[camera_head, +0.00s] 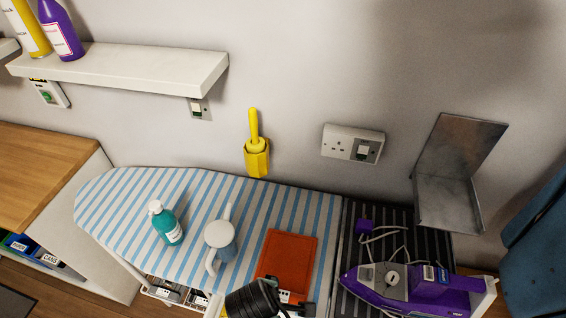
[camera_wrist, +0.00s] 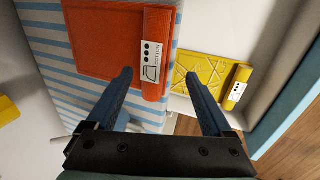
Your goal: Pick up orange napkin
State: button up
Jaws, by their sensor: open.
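The orange napkin (camera_head: 285,258) lies flat on the blue-and-white striped ironing board, near its right end. In the wrist view the napkin (camera_wrist: 105,42) is at the upper left, with a folded or rolled edge carrying a white "COTTON" label with black marks. My gripper (camera_wrist: 158,75) is open and empty, its two fingers apart. I cannot tell the gap in height. In the head view my black wrist covers part of the napkin's front edge, and the fingers are hard to make out.
The striped ironing board (camera_head: 130,205) also bears a teal bottle (camera_head: 167,225) and a white-and-blue jug (camera_head: 221,235), left of the napkin. A purple iron (camera_head: 400,285) stands to the right. In the wrist view a yellow cloth (camera_wrist: 205,85) lies right of the napkin.

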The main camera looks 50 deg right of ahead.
jog(key=shift+x, duration=1.9)
jog(key=shift+d, duration=0.15)
jog(key=shift+w+r, duration=0.1)
grip_shut()
